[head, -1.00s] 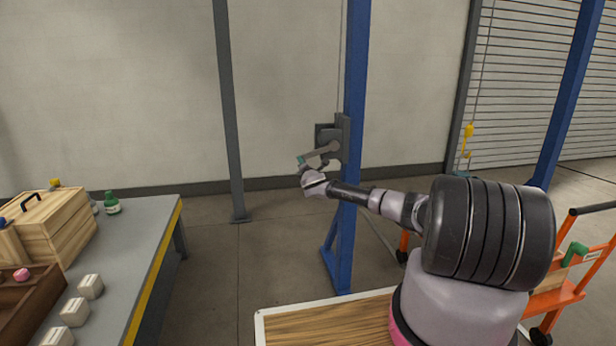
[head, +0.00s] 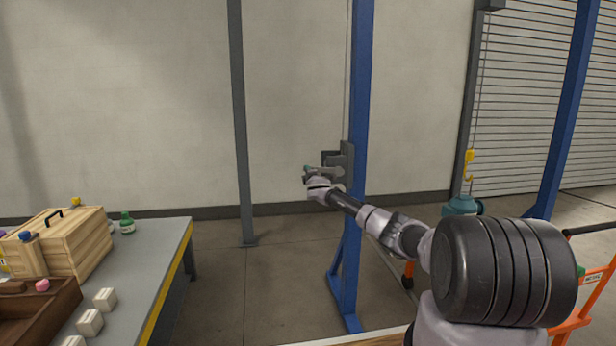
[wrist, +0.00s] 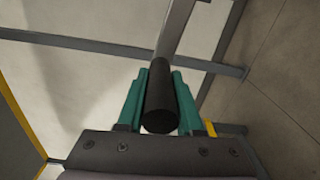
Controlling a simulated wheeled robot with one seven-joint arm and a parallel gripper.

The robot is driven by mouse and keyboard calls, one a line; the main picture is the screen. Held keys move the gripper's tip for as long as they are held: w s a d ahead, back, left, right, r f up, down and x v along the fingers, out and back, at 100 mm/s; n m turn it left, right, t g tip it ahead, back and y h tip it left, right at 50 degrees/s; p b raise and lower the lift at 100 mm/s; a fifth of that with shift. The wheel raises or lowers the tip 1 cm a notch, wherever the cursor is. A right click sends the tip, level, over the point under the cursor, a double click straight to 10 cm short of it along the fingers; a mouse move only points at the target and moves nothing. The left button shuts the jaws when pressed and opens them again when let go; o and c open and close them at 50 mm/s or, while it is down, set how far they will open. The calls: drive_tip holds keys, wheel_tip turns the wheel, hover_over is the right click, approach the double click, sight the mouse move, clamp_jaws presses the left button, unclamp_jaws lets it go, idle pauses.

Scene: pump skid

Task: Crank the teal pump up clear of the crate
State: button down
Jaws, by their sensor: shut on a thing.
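My gripper (head: 309,170) is at the crank of the winch (head: 344,163) on the blue post. In the wrist view its teal fingers (wrist: 160,100) are shut on the black crank grip (wrist: 160,108), one finger on each side. The grey crank arm (wrist: 174,30) runs up from the grip there. In the head view the crank arm points left from the winch, about level. The teal pump (head: 462,205) shows at right, under the yellow hook (head: 469,165). My arm hides its lower part, and I cannot see the crate around it.
The blue post (head: 357,110) stands beside my forearm, with a second blue post (head: 567,110) at right. An orange cart (head: 580,315) is at lower right. A grey workbench (head: 150,255) with a wooden box (head: 75,240) and bottles is at left. Floor between bench and post is clear.

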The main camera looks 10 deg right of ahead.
drive_tip(key=shift+d+r, duration=0.15)
drive_tip(key=shift+r, duration=0.15)
drive_tip(key=c, duration=0.6)
unclamp_jaws()
drive_tip(key=shift+f, duration=0.1)
wheel_tip(320, 180, up, 10)
drive_tip(key=shift+r, duration=0.1)
